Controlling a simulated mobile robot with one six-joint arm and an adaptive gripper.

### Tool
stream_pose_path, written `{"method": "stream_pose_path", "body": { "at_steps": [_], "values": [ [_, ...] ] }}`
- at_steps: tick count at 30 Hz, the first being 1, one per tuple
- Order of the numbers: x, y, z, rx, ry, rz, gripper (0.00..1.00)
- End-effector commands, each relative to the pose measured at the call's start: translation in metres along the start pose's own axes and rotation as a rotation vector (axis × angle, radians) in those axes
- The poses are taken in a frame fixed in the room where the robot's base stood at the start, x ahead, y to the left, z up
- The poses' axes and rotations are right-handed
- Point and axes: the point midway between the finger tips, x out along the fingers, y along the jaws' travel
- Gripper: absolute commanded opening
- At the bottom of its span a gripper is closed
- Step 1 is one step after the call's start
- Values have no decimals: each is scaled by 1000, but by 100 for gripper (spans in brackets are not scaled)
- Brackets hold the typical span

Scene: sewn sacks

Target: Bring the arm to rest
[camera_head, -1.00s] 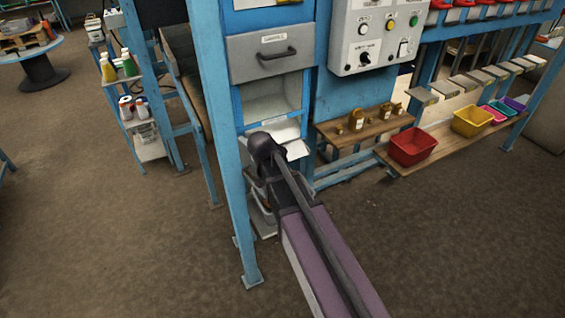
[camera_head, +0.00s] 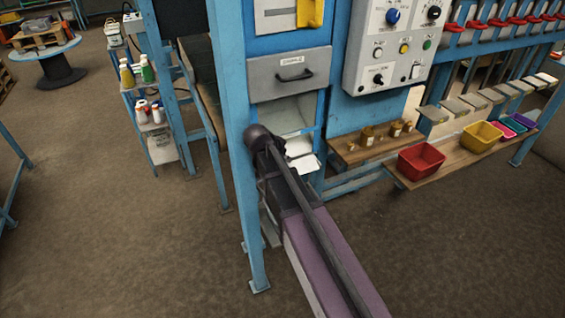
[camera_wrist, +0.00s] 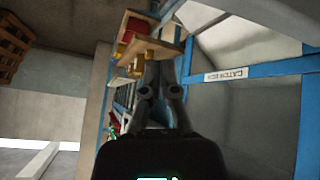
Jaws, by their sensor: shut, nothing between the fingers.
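My gripper (camera_wrist: 163,72) shows in the wrist view with its dark fingers together and nothing visible between them. In that view it is in front of a grey bay with a blue frame and a label reading "CATCH BOX" (camera_wrist: 226,75). In the head view my arm reaches up from the bottom to the opening (camera_head: 292,115) below a grey drawer (camera_head: 290,75). The gripper itself is hidden there behind the arm's dark joint. I cannot tell from these views whether the arm touches the frame.
A blue post (camera_head: 238,150) stands close left of my arm. To the right are a wooden shelf with small jars (camera_head: 368,137), a red bin (camera_head: 420,161), a yellow bin (camera_head: 481,136) and a control panel (camera_head: 397,45). The brown floor (camera_head: 110,230) at left is open.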

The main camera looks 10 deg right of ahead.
Motion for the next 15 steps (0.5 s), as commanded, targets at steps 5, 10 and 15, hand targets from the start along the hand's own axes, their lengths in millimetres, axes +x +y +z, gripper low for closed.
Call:
{"method": "stream_pose_path", "body": {
  "at_steps": [5,10,15],
  "values": [
    [2,3,-5,5,4,7,0],
    [5,6,-7,9,3,11,0],
    [6,7,-8,12,3,12,0]
  ]
}}
